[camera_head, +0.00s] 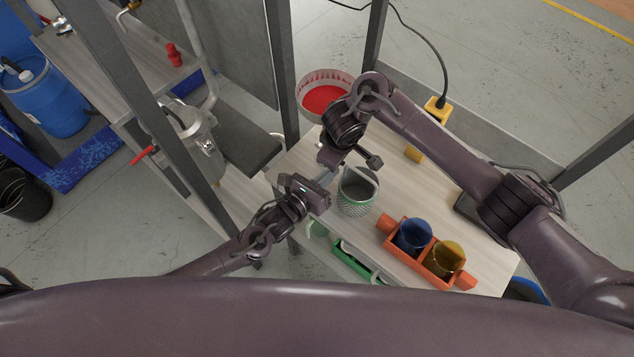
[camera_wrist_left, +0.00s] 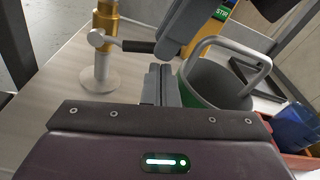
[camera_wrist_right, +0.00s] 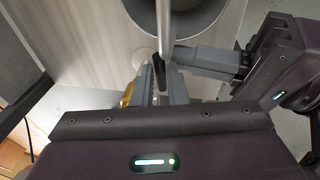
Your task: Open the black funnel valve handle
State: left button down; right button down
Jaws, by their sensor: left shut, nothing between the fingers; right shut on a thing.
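The black valve handle (camera_wrist_left: 137,46) sticks out sideways from a grey valve on a gold upright (camera_wrist_left: 105,20) with a white round base (camera_wrist_left: 98,80), in the left wrist view. My right gripper (camera_head: 349,160) is shut on what looks like the end of this handle, a dark strip (camera_wrist_right: 158,74) between its fingers in the right wrist view. The head view hides the grip. My left gripper (camera_head: 328,180) is shut and empty, close below the right one and beside the bucket. A grey bucket (camera_head: 354,203) with a raised handle stands right by both grippers.
A white-rimmed container of red material (camera_head: 324,97) is behind my right gripper. An orange holder (camera_head: 387,224) with blue and yellow cups stands at the table's front right. Metal posts (camera_head: 281,62) rise at the back left. The right of the wooden table (camera_head: 485,240) is mostly clear.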

pick_arm(q)
jog(key=shift+x, duration=0.9)
jog(key=shift+a+r, duration=0.1)
